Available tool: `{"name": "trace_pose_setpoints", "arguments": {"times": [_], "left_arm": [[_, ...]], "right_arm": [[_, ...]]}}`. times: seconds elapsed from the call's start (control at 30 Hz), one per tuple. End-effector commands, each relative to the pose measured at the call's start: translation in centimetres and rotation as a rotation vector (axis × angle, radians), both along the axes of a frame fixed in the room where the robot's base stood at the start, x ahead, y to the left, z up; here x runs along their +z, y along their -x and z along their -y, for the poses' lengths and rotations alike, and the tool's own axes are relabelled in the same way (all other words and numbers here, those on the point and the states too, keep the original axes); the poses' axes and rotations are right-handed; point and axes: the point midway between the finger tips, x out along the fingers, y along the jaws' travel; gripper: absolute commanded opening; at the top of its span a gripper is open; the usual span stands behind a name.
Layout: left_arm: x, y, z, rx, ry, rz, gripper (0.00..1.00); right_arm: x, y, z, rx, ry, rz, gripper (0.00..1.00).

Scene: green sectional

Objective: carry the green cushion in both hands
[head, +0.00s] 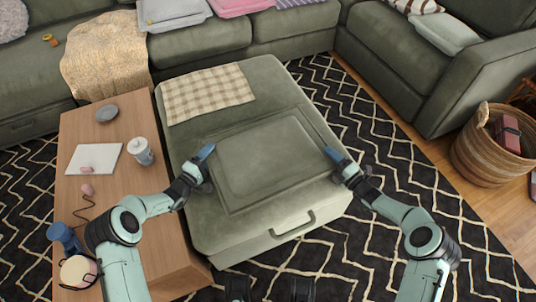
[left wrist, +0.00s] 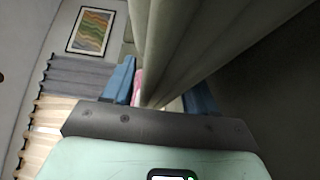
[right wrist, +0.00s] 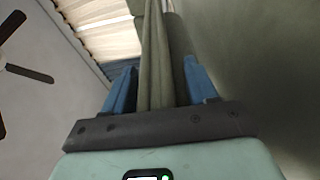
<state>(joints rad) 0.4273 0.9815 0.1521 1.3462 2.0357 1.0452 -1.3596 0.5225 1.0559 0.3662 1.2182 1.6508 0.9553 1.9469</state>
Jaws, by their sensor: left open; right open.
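The green cushion (head: 265,160) is a flat square with a raised border, lying on the green ottoman (head: 185,140). My left gripper (head: 205,152) is open at the cushion's left edge. My right gripper (head: 334,155) is open at its right edge. In the left wrist view, green fabric (left wrist: 190,45) runs between the open blue fingers (left wrist: 160,92). In the right wrist view, green fabric (right wrist: 160,60) also stands between the open blue fingers (right wrist: 158,88). I cannot tell whether the fingers touch it.
A checkered cloth (head: 205,92) lies on the ottoman behind the cushion. A wooden table (head: 120,187) with a white jar (head: 141,152) and small items adjoins on the left. A wicker basket (head: 480,150) stands at right. The green sofa (head: 205,42) is behind; patterned rug (head: 385,135) is open at right.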

Motion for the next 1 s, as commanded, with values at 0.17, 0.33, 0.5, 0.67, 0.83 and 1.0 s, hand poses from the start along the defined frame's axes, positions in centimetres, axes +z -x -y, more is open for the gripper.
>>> {"name": "trace_pose_setpoints", "arguments": {"times": [0.17, 0.33, 0.5, 0.67, 0.83, 1.0], "left_arm": [[0.0, 0.0, 0.0, 0.000, 0.000, 0.000, 0.48], [0.0, 0.0, 0.0, 0.000, 0.000, 0.000, 0.00], [0.0, 0.0, 0.0, 0.000, 0.000, 0.000, 0.00], [0.2, 0.0, 0.0, 0.000, 0.000, 0.002, 0.00], [0.9, 0.2, 0.0, 0.000, 0.000, 0.002, 0.00], [2.4, 0.4, 0.0, 0.000, 0.000, 0.004, 0.00]], "right_arm": [[0.0, 0.0, 0.0, 0.000, 0.000, 0.000, 0.48], [0.0, 0.0, 0.0, 0.000, 0.000, 0.000, 0.00], [0.0, 0.0, 0.1, 0.000, 0.001, 0.001, 0.00], [0.2, 0.0, 0.0, 0.000, 0.000, 0.001, 0.00], [0.8, 0.2, 0.0, 0.000, 0.000, 0.001, 0.00], [2.4, 0.4, 0.1, 0.000, 0.000, 0.004, 0.00]]}}
